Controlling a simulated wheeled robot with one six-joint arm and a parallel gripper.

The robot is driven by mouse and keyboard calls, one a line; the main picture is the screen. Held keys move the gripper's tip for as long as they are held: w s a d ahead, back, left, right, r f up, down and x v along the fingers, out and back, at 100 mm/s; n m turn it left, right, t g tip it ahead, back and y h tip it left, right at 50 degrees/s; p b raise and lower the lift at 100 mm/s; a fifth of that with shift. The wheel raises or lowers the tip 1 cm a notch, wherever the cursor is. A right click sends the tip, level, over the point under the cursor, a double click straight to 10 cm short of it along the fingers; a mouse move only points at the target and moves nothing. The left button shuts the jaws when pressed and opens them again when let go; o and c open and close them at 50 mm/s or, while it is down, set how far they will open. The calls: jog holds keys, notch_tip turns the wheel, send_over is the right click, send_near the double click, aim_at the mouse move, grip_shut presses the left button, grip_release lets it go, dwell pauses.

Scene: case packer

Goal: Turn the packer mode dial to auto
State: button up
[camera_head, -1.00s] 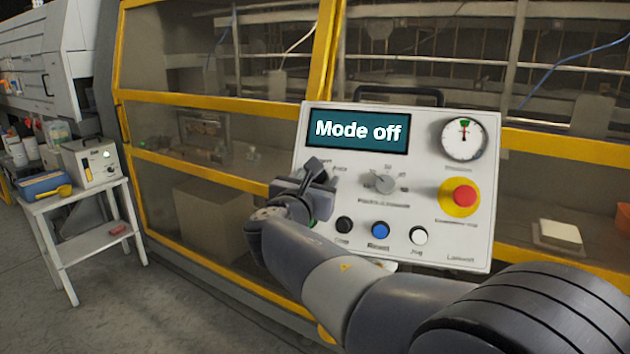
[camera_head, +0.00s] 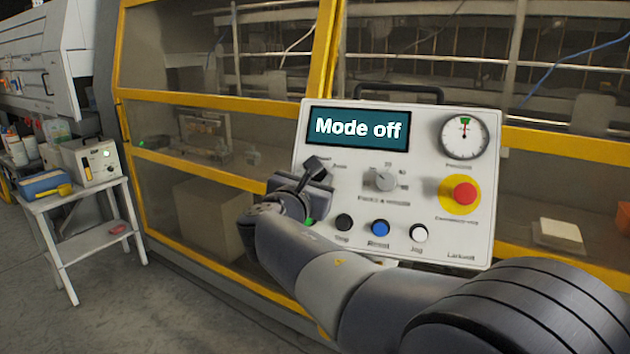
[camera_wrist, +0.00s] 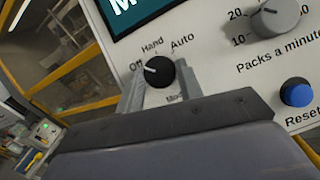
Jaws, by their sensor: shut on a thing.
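The black mode dial (camera_wrist: 160,71) shows in the wrist view, with the labels Off, Hand and Auto around it. Its white pointer line points to the left, toward Off. My gripper (camera_wrist: 158,85) has a finger on each side of the dial and is shut on it. In the head view my gripper (camera_head: 308,178) is at the left side of the control panel (camera_head: 340,253) and hides the dial. The screen (camera_head: 358,129) reads "Mode off".
The grey packs-a-minute knob (camera_head: 386,180), a red stop button (camera_head: 465,194) on yellow, a blue button (camera_head: 380,228) and a gauge (camera_head: 464,135) lie to the right. A white side table (camera_head: 85,245) stands at left.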

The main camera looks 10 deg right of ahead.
jog(key=m, duration=0.2)
jog(key=m+g+h, duration=0.1)
jog(key=m+g+h+b, duration=0.1)
jog(key=m, duration=0.1)
jog(key=shift+w+a+m, duration=0.2)
jog(key=shift+a+m, duration=0.05)
jog(key=shift+m, duration=0.05)
jog(key=m+g, duration=0.1)
jog(key=m, duration=0.1)
jog(key=m+g, duration=0.1)
jog(key=m+g+h+p, duration=0.1)
jog(key=m, duration=0.1)
jog(key=shift+w+a+r+m, duration=0.1)
jog(key=shift+w+r+m, duration=0.05)
jog(key=shift+r+m, duration=0.15)
jog(key=m+g+p, duration=0.1)
jog(key=m, duration=0.2)
jog(key=m+g+p, duration=0.2)
jog(key=m, duration=0.1)
jog(key=shift+w+r, duration=0.15)
jog(key=shift+r, duration=0.05)
jog(key=m+g+y+p, duration=0.1)
jog(key=m, duration=0.1)
jog(key=m+g+y+p, duration=0.1)
jog(key=m, duration=0.1)
jog(key=shift+r+m+p, duration=0.1)
jog(key=shift+m+p, duration=0.2)
jog(key=o, duration=1)
